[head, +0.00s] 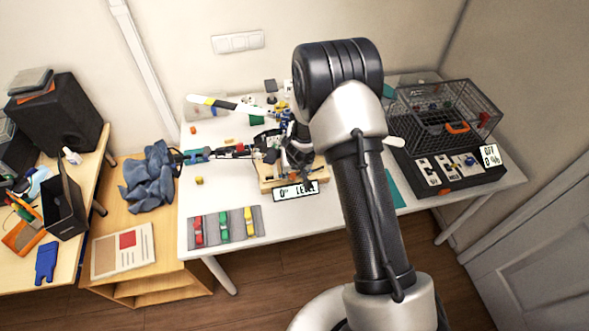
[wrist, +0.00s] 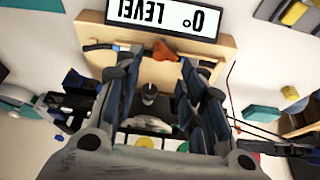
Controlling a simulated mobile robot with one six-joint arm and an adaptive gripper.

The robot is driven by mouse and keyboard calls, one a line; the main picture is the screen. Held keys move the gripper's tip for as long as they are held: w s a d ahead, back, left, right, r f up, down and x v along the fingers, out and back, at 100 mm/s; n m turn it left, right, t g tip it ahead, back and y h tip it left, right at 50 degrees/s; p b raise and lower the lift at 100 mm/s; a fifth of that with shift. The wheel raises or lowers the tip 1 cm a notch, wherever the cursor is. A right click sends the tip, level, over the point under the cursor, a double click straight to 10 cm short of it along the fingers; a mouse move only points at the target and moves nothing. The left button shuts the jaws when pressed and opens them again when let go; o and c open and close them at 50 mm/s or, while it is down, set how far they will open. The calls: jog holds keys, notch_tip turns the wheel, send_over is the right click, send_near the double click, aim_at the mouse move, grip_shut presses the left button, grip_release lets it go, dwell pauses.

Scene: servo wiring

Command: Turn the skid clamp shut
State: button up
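The wooden skid (wrist: 222,52) with a "0° LEVEL" label (wrist: 165,14) fills the upper part of the wrist view; it also shows on the table in the head view (head: 266,186). A small orange piece (wrist: 166,51), perhaps the clamp's handle, lies on the skid just beyond my fingertips. I cannot tell whether the clamp is shut. My gripper (wrist: 157,72) is over the skid with its fingers apart and nothing clearly held between them. In the head view my gripper (head: 299,152) is partly hidden among dark parts, and the clamp cannot be made out.
A grey mat (head: 211,236) with red, green and yellow pieces lies at the table's front left. A wire cage (head: 440,108) and a black switch panel (head: 458,178) stand at the right. Dark parts and cables crowd around the skid. Bare table shows left of it.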

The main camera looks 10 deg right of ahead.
jog(key=shift+v, duration=0.95)
